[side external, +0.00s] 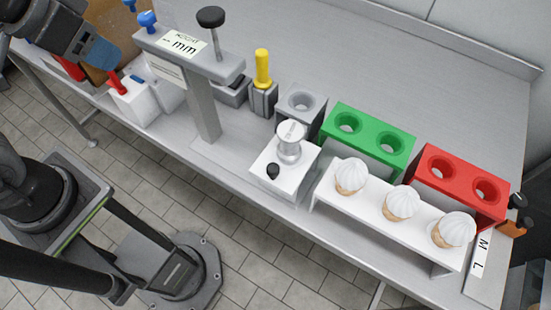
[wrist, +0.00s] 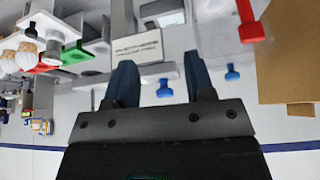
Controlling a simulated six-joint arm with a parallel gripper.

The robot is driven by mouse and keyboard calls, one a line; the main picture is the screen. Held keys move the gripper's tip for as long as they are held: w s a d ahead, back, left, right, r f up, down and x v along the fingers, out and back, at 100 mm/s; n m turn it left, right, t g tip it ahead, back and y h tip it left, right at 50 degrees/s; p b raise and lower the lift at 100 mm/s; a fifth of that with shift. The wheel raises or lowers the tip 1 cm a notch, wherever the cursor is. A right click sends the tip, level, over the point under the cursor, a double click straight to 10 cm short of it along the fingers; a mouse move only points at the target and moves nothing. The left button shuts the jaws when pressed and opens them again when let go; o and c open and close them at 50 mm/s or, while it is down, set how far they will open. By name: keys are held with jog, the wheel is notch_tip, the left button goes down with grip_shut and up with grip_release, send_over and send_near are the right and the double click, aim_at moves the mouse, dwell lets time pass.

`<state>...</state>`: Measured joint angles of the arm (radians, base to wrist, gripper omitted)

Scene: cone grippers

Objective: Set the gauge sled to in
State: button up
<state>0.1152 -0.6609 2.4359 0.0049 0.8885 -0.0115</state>
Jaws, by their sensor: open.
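The gauge stand (side external: 205,108) is a grey post with a top arm, a black knob and a label reading mm. The gauge sled, a white block (side external: 263,183) with a small black knob, sits on the metal base to the right of the post. A silver cylinder (side external: 290,148) stands on the sled. The sled appears out to the side, not directly under the arm's spindle. My gripper (side external: 100,52) is at the upper left, well away from the sled. In the wrist view its blue fingers (wrist: 161,84) are apart with nothing between them.
A white rack (side external: 375,212) holds three cones at the front right. Behind it are green (side external: 366,142) and red (side external: 460,186) two-hole blocks and a grey one-hole block (side external: 300,103). A yellow-handled tool (side external: 263,68) stands behind the post. A white box (side external: 135,103) is at left.

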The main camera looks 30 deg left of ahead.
jog(key=d+m, duration=0.1)
jog(key=d, duration=0.3)
jog(key=w+d+m+h, duration=0.1)
jog(key=d+m, duration=0.1)
jog(key=d, duration=0.2)
jog(key=w+d+m+g, duration=0.1)
jog(key=d, duration=0.3)
jog(key=shift+w+d+r+h, duration=0.1)
jog(key=shift+w+r+h, duration=0.05)
jog(key=shift+r+h, duration=0.15)
jog(key=shift+c, duration=1.3)
jog(key=m+g+h, duration=0.1)
jog(key=m, duration=0.3)
send_over(272, 168)
jog(key=s+a, duration=0.4)
notch_tip(272, 168, down, 2)
jog(key=x, duration=1.3)
jog(key=shift+d+f, duration=0.1)
jog(key=shift+f, duration=0.05)
grip_shut()
